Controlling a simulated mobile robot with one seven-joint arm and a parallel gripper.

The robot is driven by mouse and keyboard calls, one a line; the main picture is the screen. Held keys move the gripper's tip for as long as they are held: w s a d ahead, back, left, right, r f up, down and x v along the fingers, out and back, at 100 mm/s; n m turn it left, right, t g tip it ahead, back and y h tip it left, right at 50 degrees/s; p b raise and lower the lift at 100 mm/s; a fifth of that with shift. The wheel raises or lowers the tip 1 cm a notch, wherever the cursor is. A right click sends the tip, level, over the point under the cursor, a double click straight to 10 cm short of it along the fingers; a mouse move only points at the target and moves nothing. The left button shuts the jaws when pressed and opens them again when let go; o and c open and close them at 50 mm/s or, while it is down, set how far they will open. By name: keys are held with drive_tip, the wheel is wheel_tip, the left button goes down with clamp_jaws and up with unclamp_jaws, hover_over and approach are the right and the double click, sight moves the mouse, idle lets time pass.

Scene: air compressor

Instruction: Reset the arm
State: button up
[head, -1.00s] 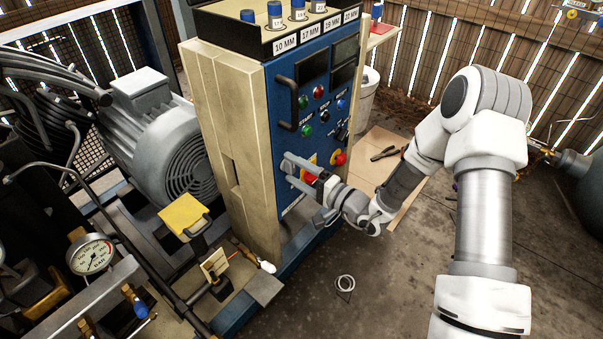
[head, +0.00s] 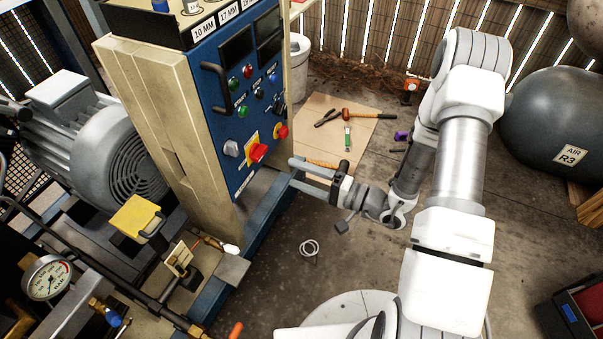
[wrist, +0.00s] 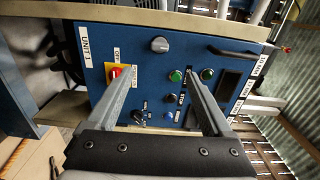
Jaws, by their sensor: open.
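My gripper (head: 296,174) is open and empty in the head view. It is in front of and below the lower right edge of the blue control panel (head: 226,150), apart from the red rotary switch (head: 258,152). In the wrist view the two fingers of my gripper (wrist: 162,85) spread in front of the panel (wrist: 150,72).
A motor (head: 105,150) and a pressure gauge (head: 46,277) are at left. A board (head: 362,126) with several tools lies behind my gripper. A dark tank (head: 560,120) stands at right.

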drive_tip(key=shift+s+d, duration=0.1)
idle(0.5)
drive_tip(key=s+a+r+n+g, duration=0.4)
drive_tip(key=s+r+n+g, duration=0.25)
drive_tip(key=r+g, duration=0.3)
drive_tip(key=s+d+r+n+h, duration=0.1)
drive_tip(key=s+d+r+h, duration=0.3)
drive_tip(key=s+r+h, duration=0.4)
drive_tip(key=s+d+r+m+t+h, duration=0.25)
drive_tip(key=d+r+t+h, duration=0.35)
drive_tip(key=d+r+h, duration=0.3)
wheel_tip(320, 180, up, 20)
drive_tip(key=n+y+p, duration=0.1)
drive_tip(key=p, duration=2)
drive_tip(key=shift+s+d, duration=0.2)
drive_tip(key=shift+d, duration=0.15)
drive_tip(key=shift+a+f, duration=0.1)
